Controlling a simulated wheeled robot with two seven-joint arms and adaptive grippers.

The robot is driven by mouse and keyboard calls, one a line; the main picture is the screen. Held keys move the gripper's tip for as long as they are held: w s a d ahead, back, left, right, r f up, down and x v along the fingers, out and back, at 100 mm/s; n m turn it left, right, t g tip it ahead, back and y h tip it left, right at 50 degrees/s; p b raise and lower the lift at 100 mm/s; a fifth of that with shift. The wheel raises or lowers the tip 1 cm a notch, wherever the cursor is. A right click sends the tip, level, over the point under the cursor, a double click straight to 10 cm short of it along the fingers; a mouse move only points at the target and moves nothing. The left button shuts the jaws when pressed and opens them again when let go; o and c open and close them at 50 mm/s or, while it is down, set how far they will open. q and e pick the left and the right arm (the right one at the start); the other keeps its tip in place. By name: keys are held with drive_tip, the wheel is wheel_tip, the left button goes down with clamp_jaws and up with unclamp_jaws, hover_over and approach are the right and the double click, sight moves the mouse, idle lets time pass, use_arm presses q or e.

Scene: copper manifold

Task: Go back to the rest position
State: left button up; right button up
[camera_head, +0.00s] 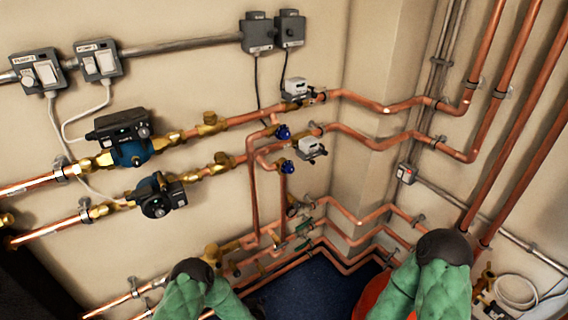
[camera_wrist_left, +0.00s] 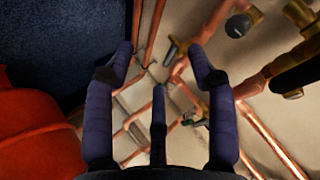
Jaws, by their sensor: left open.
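My left gripper (camera_wrist_left: 158,62) shows in the left wrist view with its dark fingers spread apart and nothing between them. Copper pipes and fittings lie beyond the fingers, apart from them as far as I can tell. In the head view, my two green-sleeved arms with dark round ends rise from the bottom edge, one left of centre and one at the right. The fingers of both grippers are hidden in the head view.
Copper pipes (camera_head: 380,106) run along the wall and round the corner. Two pumps (camera_head: 128,140) (camera_head: 158,196), two switches (camera_head: 38,72) (camera_head: 98,60) and white valve actuators (camera_head: 297,88) sit on the left wall. A dark blue floor (camera_head: 315,285) lies between my arms. A coiled white cable (camera_head: 517,290) is at lower right.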

use_arm(q)
drive_tip(key=s+r+n+g+h+p, duration=0.1)
drive_tip(key=s+r+n+g, duration=0.1)
drive_tip(key=s, duration=0.7)
drive_tip(key=s+d+r+n+g+h+p, duration=0.1)
drive_tip(key=s+r+n+g+h, duration=0.1)
drive_tip(key=s+r+g, duration=0.2)
drive_tip(key=s+d+r+n+g+h+p, duration=0.1)
drive_tip(key=s+r, duration=0.6)
drive_tip(key=s, duration=0.8)
drive_tip(key=shift+r+n+g+h, duration=0.3)
drive_tip(key=shift+n+g+h, duration=0.3)
drive_tip(key=shift+n+g, duration=0.4)
